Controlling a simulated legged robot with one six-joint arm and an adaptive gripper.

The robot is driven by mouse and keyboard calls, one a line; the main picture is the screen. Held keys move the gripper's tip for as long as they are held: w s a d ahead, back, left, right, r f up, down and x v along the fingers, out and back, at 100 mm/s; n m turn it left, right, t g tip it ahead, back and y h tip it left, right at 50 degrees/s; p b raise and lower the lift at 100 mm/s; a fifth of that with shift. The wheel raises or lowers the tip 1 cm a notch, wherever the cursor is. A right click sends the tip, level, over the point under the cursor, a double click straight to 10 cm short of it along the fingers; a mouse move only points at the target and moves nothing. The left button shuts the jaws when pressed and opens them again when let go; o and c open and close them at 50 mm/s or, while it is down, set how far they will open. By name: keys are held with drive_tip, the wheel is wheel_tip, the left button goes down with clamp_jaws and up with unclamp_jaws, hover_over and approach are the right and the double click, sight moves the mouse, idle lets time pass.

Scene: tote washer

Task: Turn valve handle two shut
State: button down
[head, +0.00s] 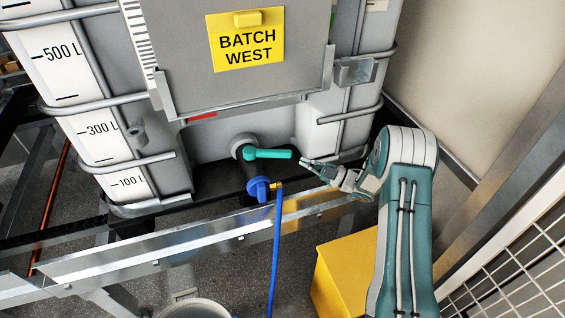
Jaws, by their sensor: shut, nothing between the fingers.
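One valve with a teal lever handle (268,153) shows low on the front of a large caged liquid tank. The handle lies about level, pointing right from the dark round valve hub. I see no number on it, so I cannot tell whether it is handle two. A blue cap-like fitting (258,189) hangs below the valve. My gripper (303,162) is shut and empty, just right of the handle's free end. Its tips point left toward the handle; a small gap seems to lie between them.
The tank (215,140) carries a yellow "BATCH WEST" sign (247,40). A blue hose (276,250) runs down from a brass piece. A metal rail (130,262) crosses in front. A yellow box (345,275) stands beneath my arm, with a mesh panel (515,270) at right.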

drive_tip(key=s+a+f+n+t+h, duration=0.1)
drive_tip(key=s+a+n+t+h, duration=0.1)
drive_tip(key=s+n+t+h, duration=0.5)
drive_tip(key=m+g, duration=0.2)
approach(275, 157)
drive_tip(key=x, duration=0.6)
drive_tip(key=shift+s+a+f, duration=0.1)
drive_tip(key=shift+a+f, duration=0.05)
drive_tip(key=shift+a, duration=0.2)
drive_tip(key=shift+w+d, duration=0.1)
drive_tip(key=shift+w, duration=0.3)
